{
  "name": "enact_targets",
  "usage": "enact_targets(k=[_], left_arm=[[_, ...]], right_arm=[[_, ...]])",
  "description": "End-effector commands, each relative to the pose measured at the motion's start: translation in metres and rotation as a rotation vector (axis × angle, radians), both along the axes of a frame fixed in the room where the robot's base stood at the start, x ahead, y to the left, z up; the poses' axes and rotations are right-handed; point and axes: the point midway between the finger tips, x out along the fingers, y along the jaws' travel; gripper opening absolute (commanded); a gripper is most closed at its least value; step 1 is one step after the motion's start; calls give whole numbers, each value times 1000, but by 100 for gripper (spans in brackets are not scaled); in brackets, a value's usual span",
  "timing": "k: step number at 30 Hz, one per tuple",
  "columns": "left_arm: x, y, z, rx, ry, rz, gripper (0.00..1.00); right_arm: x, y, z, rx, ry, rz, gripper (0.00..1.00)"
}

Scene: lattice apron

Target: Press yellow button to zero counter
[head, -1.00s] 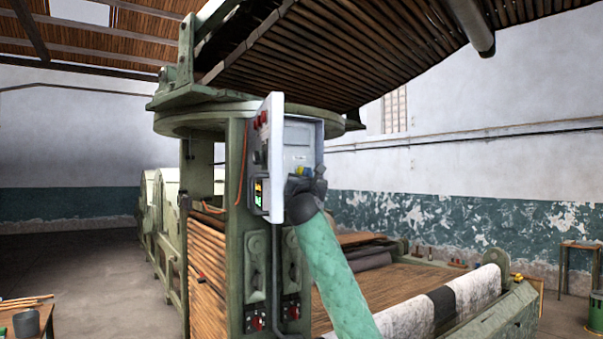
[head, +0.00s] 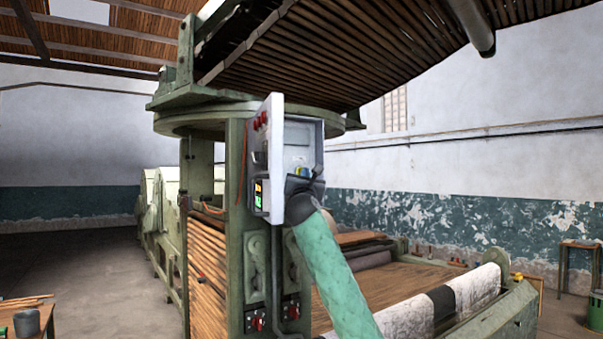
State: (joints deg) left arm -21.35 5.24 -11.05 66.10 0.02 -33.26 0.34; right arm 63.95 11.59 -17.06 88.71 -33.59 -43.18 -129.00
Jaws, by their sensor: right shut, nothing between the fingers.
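A grey control box (head: 299,133) with a pale open door is mounted on the green machine post. A small yellow button (head: 297,171) shows low on its face, with a blue one (head: 304,172) just to its right. My right gripper (head: 302,181) is shut and empty, at the lower part of the box, right below and in front of the yellow button. Its fingertips are small and dark, so I cannot tell whether they touch the button. A display with lit orange and green digits (head: 258,193) sits on the left side of the box. My left gripper is not in view.
The box door (head: 273,160) stands edge-on just left of my gripper. A large slatted roller (head: 345,50) hangs above. The machine bed with a white and black cloth roll (head: 455,298) lies to the right. A wooden table (head: 40,318) is at lower left.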

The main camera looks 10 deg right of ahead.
Motion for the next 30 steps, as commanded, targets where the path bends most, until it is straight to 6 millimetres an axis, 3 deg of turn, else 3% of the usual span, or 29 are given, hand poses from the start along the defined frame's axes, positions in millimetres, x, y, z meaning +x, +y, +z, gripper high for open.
enact_targets(k=[30], left_arm=[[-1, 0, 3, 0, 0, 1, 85]], right_arm=[[9, 3, 0, 0, 0, 0, 0]])
